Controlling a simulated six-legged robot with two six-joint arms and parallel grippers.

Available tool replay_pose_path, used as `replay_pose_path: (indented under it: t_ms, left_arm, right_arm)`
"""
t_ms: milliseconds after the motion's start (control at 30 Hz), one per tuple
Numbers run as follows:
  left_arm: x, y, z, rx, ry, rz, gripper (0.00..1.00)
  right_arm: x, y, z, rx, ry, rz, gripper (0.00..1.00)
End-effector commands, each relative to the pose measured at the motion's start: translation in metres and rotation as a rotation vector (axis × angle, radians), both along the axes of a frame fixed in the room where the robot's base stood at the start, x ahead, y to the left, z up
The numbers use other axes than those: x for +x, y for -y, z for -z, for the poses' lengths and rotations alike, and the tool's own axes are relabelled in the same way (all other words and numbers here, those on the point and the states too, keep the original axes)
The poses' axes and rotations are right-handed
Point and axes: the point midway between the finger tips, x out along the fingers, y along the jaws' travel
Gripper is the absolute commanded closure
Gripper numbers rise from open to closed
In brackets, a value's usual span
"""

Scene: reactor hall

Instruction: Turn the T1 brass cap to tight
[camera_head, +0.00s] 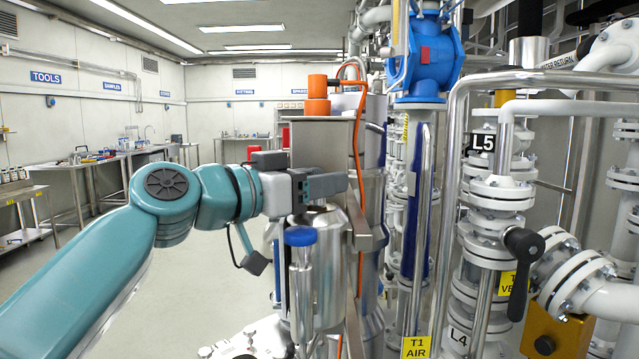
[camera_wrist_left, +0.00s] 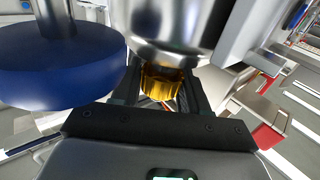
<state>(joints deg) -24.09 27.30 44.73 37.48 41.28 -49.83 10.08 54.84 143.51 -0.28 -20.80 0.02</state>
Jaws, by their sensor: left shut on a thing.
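The T1 brass cap (camera_wrist_left: 162,82) shows in the left wrist view as a ribbed golden piece just below a shiny steel body (camera_wrist_left: 180,25). My left gripper (camera_wrist_left: 161,88) has its dark fingers on both sides of the cap and is shut on it. In the head view my left gripper (camera_head: 328,186) reaches in from the left at the top of a steel vessel. The cap is hidden there by the gripper. My right gripper is not in view.
A blue round knob (camera_head: 300,236) is close below my left gripper; it looms large in the left wrist view (camera_wrist_left: 60,65). An orange hose (camera_head: 362,130) and steel pipes stand just right. A black lever (camera_head: 520,270) is farther right. The floor at left is clear.

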Motion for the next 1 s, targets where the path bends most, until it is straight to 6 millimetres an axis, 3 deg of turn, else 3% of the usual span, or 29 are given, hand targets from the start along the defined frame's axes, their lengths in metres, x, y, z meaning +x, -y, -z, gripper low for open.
replay_pose_path:
  t_ms: [567, 600, 633, 1000]
  left_arm:
    - [-0.0005, 0.0002, 0.0032, 0.006, -0.002, 0.034, 0.86]
    - [-0.0005, 0.0003, 0.0031, 0.006, -0.002, 0.034, 0.46]
    - [-0.0005, 0.0003, 0.0030, 0.005, -0.002, 0.034, 0.36]
    - [-0.0039, -0.0043, 0.0016, 0.001, 0.003, 0.031, 0.36]
  right_arm:
    - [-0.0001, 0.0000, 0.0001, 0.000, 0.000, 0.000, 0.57]
    - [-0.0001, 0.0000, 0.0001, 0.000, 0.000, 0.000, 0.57]
    - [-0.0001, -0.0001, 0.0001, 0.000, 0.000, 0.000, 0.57]
    - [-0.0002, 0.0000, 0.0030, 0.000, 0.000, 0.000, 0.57]
